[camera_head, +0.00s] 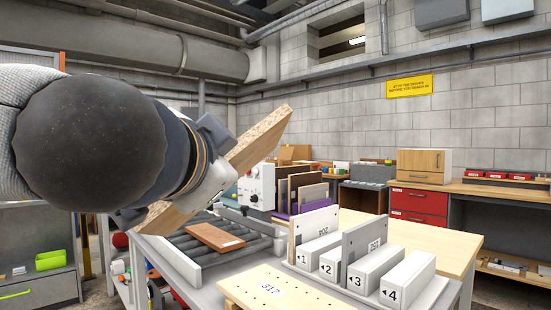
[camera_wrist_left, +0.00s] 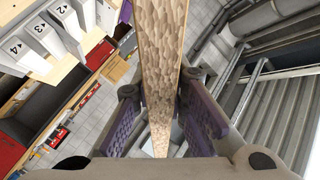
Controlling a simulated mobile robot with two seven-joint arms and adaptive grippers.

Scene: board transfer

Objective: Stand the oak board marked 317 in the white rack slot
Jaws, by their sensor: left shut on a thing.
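My left gripper (camera_head: 200,182) is shut on a board (camera_head: 262,138) with a speckled chipboard edge, held tilted in the air. In the left wrist view this board (camera_wrist_left: 163,60) runs between the two purple finger pads. Its number is not visible. A pale oak board marked 317 (camera_head: 285,292) with rows of small holes lies flat at the table's front. The white rack (camera_head: 408,278) stands right of it, its blocks numbered 1 to 4. A white board (camera_head: 318,226) stands near block 1 and a grey board (camera_head: 368,243) between blocks 2 and 3. My right gripper is not in view.
A brown board with a white label (camera_head: 214,237) lies on the roller conveyor (camera_head: 185,243). Several upright boards (camera_head: 303,188) stand behind the rack, near a white control box (camera_head: 257,186). A wooden tabletop (camera_head: 452,240) is bare beyond the rack.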

